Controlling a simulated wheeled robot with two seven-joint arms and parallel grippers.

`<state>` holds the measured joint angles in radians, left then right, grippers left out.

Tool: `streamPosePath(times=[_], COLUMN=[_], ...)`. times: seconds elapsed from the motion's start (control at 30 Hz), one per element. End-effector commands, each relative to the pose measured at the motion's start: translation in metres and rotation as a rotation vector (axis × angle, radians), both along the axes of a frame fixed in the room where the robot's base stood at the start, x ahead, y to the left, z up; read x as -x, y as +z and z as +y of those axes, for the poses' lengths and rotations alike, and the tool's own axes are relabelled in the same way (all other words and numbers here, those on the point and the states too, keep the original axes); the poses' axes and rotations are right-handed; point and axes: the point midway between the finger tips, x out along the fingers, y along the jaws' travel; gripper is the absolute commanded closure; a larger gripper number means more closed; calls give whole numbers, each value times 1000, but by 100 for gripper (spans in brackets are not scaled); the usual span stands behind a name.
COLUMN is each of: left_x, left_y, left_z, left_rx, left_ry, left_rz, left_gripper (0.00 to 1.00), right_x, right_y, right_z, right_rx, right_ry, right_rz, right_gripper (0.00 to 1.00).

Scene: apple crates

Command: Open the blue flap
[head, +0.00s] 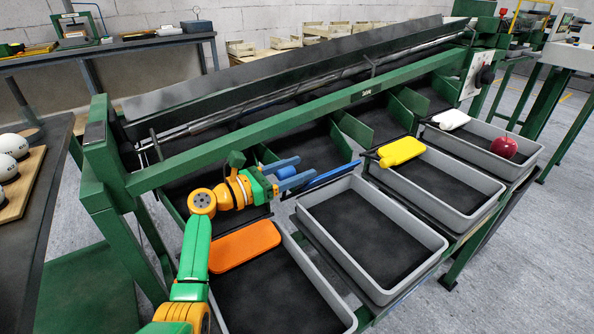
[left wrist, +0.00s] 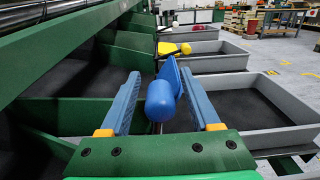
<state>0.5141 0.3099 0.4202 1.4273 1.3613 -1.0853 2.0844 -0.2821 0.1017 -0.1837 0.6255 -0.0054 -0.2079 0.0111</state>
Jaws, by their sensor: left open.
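The blue flap (head: 333,175) shows as a thin, nearly edge-on strip at the back end of the second grey crate from the front. In the left wrist view the flap (left wrist: 173,76) appears narrow, with a rounded blue handle (left wrist: 160,101) at its near end. My left gripper (head: 304,169) is open at the left end of the flap. In the left wrist view its two blue fingers (left wrist: 160,74) stand on either side of the handle, with gaps visible. The handle is mostly hidden by the fingers in the head view. My right gripper is not in view.
An orange flap (head: 245,246) lies at the nearest crate (head: 325,299). The blue flap's crate (head: 425,232) looks empty. Beyond are a yellow flap (head: 402,150), a white flap (head: 451,119) and a red apple (head: 504,147) in the far crate. A green beam (head: 300,117) runs above the chutes.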

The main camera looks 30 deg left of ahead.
Motion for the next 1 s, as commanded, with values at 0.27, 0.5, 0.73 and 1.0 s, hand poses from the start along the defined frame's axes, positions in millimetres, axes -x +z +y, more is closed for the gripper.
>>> streamPosePath(times=[0.27, 0.5, 0.73, 1.0], left_x=[-5, -4, -4, -4], left_y=[0, 0, 0, 0], left_z=[-3, -3, -2, -2], left_rx=[-2, -2, -2, -1], left_ry=[1, 1, 1, 1], left_rz=[0, 0, 0, 0], left_gripper=[37, 99, 100, 100], right_x=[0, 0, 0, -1], right_y=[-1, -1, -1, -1], right_z=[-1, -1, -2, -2], right_rx=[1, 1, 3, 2], right_ry=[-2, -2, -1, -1], right_rz=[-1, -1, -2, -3], right_gripper=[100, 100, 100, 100])
